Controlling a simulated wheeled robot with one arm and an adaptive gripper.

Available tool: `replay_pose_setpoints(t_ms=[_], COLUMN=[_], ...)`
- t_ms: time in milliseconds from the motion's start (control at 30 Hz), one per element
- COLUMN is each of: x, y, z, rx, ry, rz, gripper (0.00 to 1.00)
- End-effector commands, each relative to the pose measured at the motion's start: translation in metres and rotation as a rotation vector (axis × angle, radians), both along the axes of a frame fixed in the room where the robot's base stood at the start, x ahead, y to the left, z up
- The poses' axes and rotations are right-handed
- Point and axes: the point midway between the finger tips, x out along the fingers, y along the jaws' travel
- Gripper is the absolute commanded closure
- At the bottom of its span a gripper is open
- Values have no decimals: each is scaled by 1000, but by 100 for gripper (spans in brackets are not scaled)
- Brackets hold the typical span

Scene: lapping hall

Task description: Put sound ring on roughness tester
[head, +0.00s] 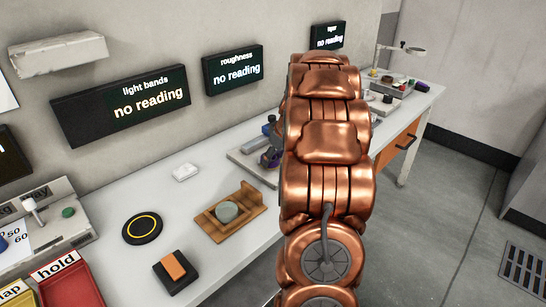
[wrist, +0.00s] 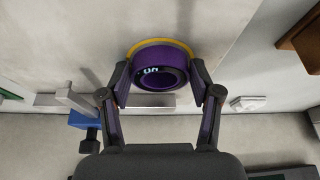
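The purple ring (wrist: 158,82), which I take for the sound ring, shows in the wrist view with small pale digits on it. My gripper (wrist: 158,88) has a finger on each side of it, and both seem to touch it. A yellow and grey rim (wrist: 160,42) shows just behind the ring; I cannot tell whether the ring rests on it. The roughness tester (head: 243,160) is a grey slab with a blue part on the bench, below the roughness display. In the head view my arm hides much of it, and my gripper (head: 270,157) is over it.
The roughness display (head: 237,71) says "no reading". A wooden holder with a grey-green disc (head: 227,212), a black disc with a yellow circle (head: 142,228) and a small white block (head: 185,172) lie nearer on the bench. Red and yellow trays stand at bottom left.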

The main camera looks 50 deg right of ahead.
Motion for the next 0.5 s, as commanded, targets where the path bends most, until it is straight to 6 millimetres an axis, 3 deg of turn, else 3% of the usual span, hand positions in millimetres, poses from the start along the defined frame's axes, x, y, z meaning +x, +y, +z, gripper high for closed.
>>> replay_pose_setpoints(t_ms=[233,500], x=[0,0], y=[0,0], z=[0,0], rx=[0,0], ry=[0,0], rz=[0,0], gripper=[12,12])
